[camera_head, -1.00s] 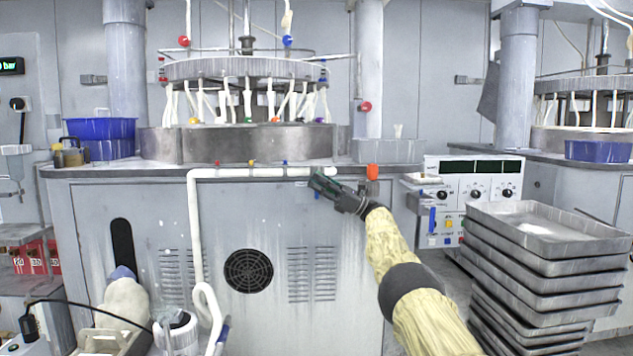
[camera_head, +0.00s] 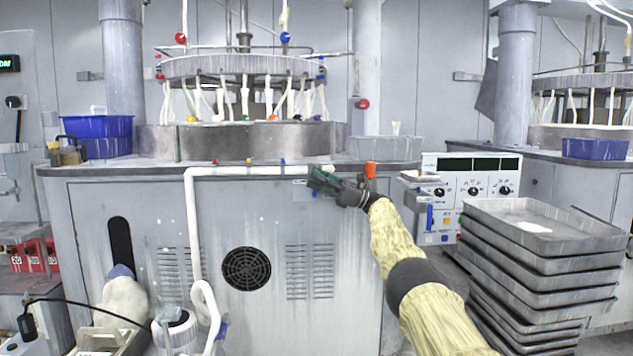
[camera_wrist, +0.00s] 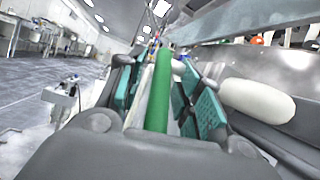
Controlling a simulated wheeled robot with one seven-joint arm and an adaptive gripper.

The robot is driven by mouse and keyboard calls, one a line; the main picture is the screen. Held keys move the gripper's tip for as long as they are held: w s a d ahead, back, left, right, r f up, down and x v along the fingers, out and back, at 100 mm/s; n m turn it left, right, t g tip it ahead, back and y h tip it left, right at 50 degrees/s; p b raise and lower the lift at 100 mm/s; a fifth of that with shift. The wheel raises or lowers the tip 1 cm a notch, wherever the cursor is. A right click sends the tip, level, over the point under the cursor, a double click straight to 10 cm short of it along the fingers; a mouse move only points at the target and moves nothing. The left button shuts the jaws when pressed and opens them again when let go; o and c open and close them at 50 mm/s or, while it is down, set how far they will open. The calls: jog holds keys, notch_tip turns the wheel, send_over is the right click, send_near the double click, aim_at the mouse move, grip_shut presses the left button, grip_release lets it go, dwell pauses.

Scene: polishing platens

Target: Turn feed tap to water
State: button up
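My gripper (camera_head: 318,180) is at the front of the polishing machine, by the right end of the white feed pipe (camera_head: 235,171). In the wrist view a green bar (camera_wrist: 160,90), which looks like the tap's lever, lies lengthwise between the teal finger pads of my gripper (camera_wrist: 165,85). The fingers stand apart, with a gap visible beside the bar. I cannot tell whether either pad touches it. In the head view my gripper covers the tap, so its setting is hidden. Small red (camera_head: 215,162), yellow (camera_head: 249,161) and blue (camera_head: 283,161) fittings sit along the pipe.
An orange knob (camera_head: 370,169) stands just right of my gripper. The machine's metal rim (camera_head: 240,146) is above. A control box (camera_head: 470,192) and stacked metal trays (camera_head: 545,228) stand to the right. A blue tub (camera_head: 98,132) is at left.

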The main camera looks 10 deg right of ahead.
jog(key=shift+f, duration=0.1)
jog(key=v, duration=0.7)
dwell(0.4)
jog(key=shift+d+f, duration=0.15)
jog(key=shift+f, duration=0.1)
